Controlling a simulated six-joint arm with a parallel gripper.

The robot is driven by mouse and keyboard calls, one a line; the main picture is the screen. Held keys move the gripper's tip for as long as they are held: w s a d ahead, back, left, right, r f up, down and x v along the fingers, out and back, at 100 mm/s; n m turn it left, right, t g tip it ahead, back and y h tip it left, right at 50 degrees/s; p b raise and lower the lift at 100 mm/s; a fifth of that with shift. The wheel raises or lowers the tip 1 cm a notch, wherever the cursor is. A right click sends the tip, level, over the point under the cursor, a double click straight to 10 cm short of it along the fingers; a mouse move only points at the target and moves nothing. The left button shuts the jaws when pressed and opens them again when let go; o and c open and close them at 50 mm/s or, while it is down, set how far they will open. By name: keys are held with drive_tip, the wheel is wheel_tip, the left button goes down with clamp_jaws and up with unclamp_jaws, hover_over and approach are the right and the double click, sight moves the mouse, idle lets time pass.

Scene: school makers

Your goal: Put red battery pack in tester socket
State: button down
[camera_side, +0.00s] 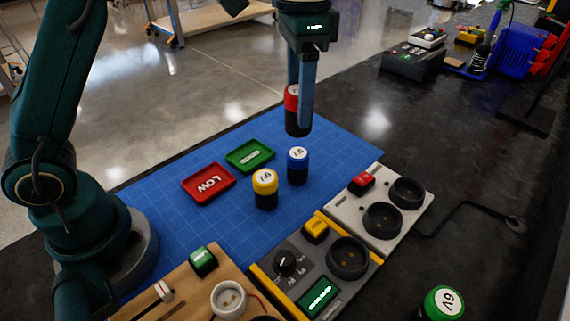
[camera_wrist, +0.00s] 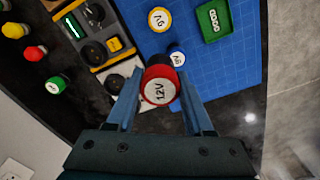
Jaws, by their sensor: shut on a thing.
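The red battery pack (camera_side: 292,104) has a red top and black body. In the wrist view its top (camera_wrist: 158,92) reads 12V. My gripper (camera_side: 300,106) is shut on it and holds it upright, well above the blue mat; the fingers also show in the wrist view (camera_wrist: 159,78). A dark grey tester (camera_side: 262,283) with yellow edges, a dial and a lit green screen has a round black socket (camera_side: 348,257), empty. A white panel (camera_side: 405,229) beside it has two empty round black sockets. Both stand at the mat's front right, below and away from the held pack.
Yellow (camera_side: 265,189) and blue (camera_side: 297,166) packs stand upright on the blue mat (camera_side: 160,225), below the held pack. Red LOW (camera_side: 209,184) and green (camera_side: 250,155) trays lie empty behind. A wooden board (camera_side: 187,286) and green 6V pack (camera_side: 443,303) are in front.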

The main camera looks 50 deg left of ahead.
drive_tip(key=s+d+f+m, duration=0.2)
drive_tip(key=d+f+m, duration=0.1)
drive_tip(key=d, duration=0.5)
drive_tip(key=s+d+f+m, duration=0.2)
drive_tip(key=s+d+f, duration=0.1)
drive_tip(key=d, duration=0.4)
drive_tip(key=shift+w+d+f, duration=0.1)
drive_tip(key=shift+d+f, duration=0.05)
drive_tip(key=shift+f, duration=1.2)
drive_tip(key=shift+d+f, duration=0.1)
drive_tip(key=shift+f, duration=1.25)
drive_tip(key=shift+f, duration=0.6)
drive_tip(key=c, duration=0.6)
unclamp_jaws()
drive_tip(key=shift+r, duration=5.5)
